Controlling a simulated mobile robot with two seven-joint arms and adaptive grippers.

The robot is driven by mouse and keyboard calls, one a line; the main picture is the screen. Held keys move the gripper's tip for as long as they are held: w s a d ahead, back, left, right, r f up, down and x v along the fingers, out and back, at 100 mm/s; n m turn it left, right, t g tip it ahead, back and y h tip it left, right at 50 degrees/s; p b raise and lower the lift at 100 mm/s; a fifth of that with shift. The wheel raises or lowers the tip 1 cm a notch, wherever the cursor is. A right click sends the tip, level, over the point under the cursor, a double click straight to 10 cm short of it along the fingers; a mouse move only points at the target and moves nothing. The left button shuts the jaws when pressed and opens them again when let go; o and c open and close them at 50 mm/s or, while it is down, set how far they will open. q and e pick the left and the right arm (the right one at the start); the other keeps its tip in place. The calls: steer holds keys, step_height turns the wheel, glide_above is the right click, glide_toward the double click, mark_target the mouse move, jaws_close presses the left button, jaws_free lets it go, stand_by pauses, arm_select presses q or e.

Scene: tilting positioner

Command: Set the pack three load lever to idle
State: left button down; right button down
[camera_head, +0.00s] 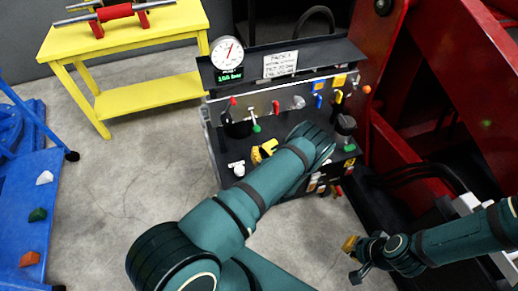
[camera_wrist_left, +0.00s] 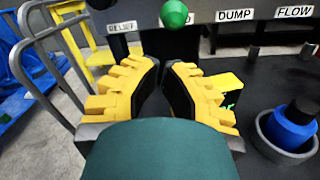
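The pack (camera_head: 285,88) is a dark console with a row of coloured levers, a dial gauge (camera_head: 227,52) and a "PACK 3" card (camera_head: 280,64). A lever with a green ball knob (camera_head: 256,128) points down from its front panel.
Labels RELIEF (camera_wrist_left: 122,27), DUMP (camera_wrist_left: 236,15) and FLOW (camera_wrist_left: 294,12) flank the green knob. A blue knob in a dark cup (camera_wrist_left: 290,125) stands at the right. A yellow table (camera_head: 125,40) and red machine frame (camera_head: 410,160) flank the pack.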

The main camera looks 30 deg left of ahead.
mark_target(254, 121)
arm_select(q)
steer(key=x, duration=0.7)
steer(key=shift+a+b, duration=0.35)
steer(key=shift+b, duration=0.1)
arm_select(e)
steer(key=shift+w+f, duration=0.1)
steer(key=shift+f, duration=0.4)
arm_select(q)
steer(key=shift+w+d+r, duration=0.1)
steer(key=shift+w+r, duration=0.05)
arm_select(e)
steer(key=shift+a+r, duration=0.1)
arm_select(q)
steer(key=shift+d+r+g+h+p, duration=0.2)
steer(key=shift+g+h+p, duration=0.1)
steer(key=shift+p, duration=0.25)
arm_select(e)
steer(key=shift+a+r, duration=0.45)
steer(key=shift+a, duration=0.15)
steer(key=shift+s+a, duration=0.1)
steer(key=shift+s, duration=0.1)
